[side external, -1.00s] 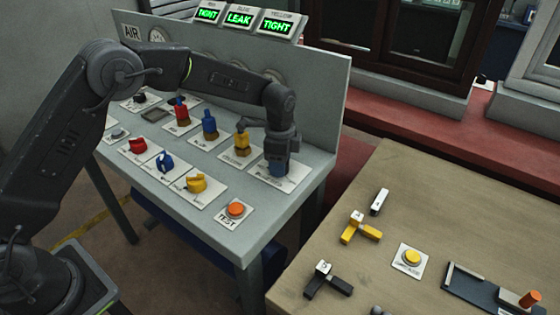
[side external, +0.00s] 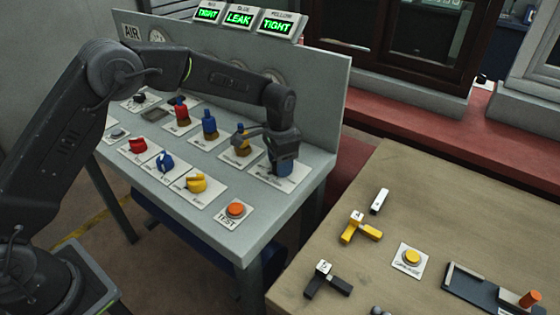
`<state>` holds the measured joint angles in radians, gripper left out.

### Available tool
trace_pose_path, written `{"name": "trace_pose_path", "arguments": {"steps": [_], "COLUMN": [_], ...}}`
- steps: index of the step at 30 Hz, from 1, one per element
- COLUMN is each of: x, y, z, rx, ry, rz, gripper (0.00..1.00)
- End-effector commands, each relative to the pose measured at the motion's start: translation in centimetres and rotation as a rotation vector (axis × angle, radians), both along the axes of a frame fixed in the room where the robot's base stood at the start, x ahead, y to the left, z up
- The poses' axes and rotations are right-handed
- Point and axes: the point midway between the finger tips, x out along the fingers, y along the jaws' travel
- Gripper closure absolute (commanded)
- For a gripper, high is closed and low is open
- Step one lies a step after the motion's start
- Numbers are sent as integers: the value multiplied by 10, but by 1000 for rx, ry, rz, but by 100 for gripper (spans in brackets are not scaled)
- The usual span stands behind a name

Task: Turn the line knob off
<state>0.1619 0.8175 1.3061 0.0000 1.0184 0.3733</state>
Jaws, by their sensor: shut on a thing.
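My gripper (side external: 284,167) points down at the white label plate (side external: 296,180) at the right end of the grey sloped panel. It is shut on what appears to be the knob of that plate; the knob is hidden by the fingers. The plate's label is too small to read, so I cannot confirm that it is the line knob or tell its setting.
Red (side external: 137,146), blue (side external: 165,162) and yellow (side external: 196,183) knobs sit at the panel front, left of an orange TEST button (side external: 235,209). Signs above read TIGHT, LEAK (side external: 239,18), TIGHT. A wooden table (side external: 420,200) with loose parts stands at the right.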

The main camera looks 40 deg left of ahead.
Motion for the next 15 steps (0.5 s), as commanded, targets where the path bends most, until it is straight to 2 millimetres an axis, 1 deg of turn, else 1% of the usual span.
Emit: {"name": "trace_pose_path", "arguments": {"steps": [15], "x": [0], "y": [0], "z": [1], "rx": [-1], "ry": [-2], "rz": [492], "gripper": [76]}}
